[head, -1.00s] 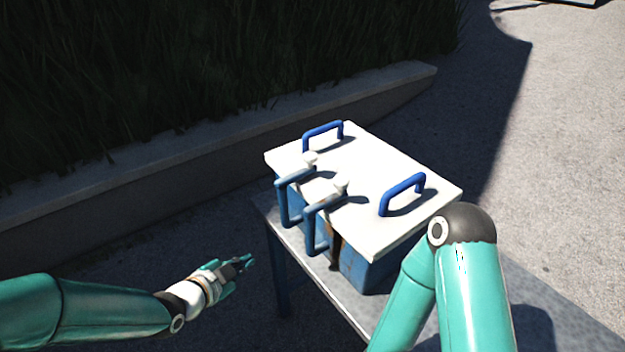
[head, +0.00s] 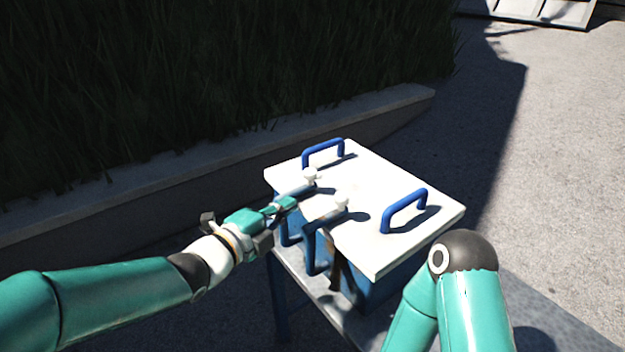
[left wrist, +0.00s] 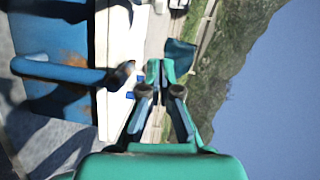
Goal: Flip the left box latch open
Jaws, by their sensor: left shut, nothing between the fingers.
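The box is blue with a white lid (head: 375,190) and stands on a grey table. Two blue latches with white knobs sit along its near-left edge. The left latch (head: 304,188) is partly hidden behind my left gripper (head: 291,204). The right latch (head: 325,222) is in clear view. My left gripper is shut and empty, its tip at or very close to the left latch; I cannot tell if they touch. In the left wrist view, the gripper (left wrist: 160,72) shows with its fingers together, and a blue latch bar (left wrist: 65,73) lies left of it. My right gripper is out of view.
Two blue handles (head: 404,211) stand up from the lid. The grey table (head: 545,315) extends to the lower right, below my right arm. A low concrete wall (head: 150,200) and dark tall grass lie behind the box. Open pavement is at the right.

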